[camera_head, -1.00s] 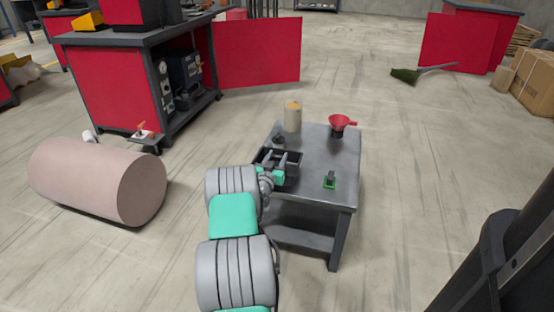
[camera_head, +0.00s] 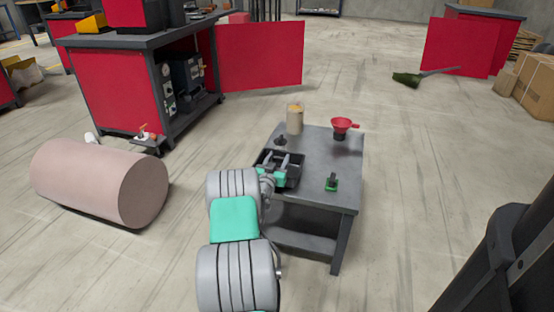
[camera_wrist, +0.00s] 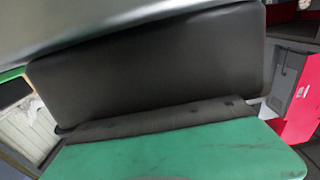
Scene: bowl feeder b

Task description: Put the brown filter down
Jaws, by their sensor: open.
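A tan cylinder (camera_head: 295,120) with an orange-yellow top stands upright at the back left of the small grey table (camera_head: 318,190). It looks like the brown filter, but I cannot be sure. My gripper (camera_head: 279,162) is open over a black tray (camera_head: 296,160) at the table's left edge, nearer than the cylinder and apart from it. The wrist view is filled by a large dark, blurred surface (camera_wrist: 150,70) above a green one (camera_wrist: 190,150). I cannot tell whether anything lies between the fingers; the tray's inside is largely hidden.
A red funnel (camera_head: 342,124) is at the table's back right. A big pinkish roll (camera_head: 100,182) lies on the floor at left. The table's middle is clear.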

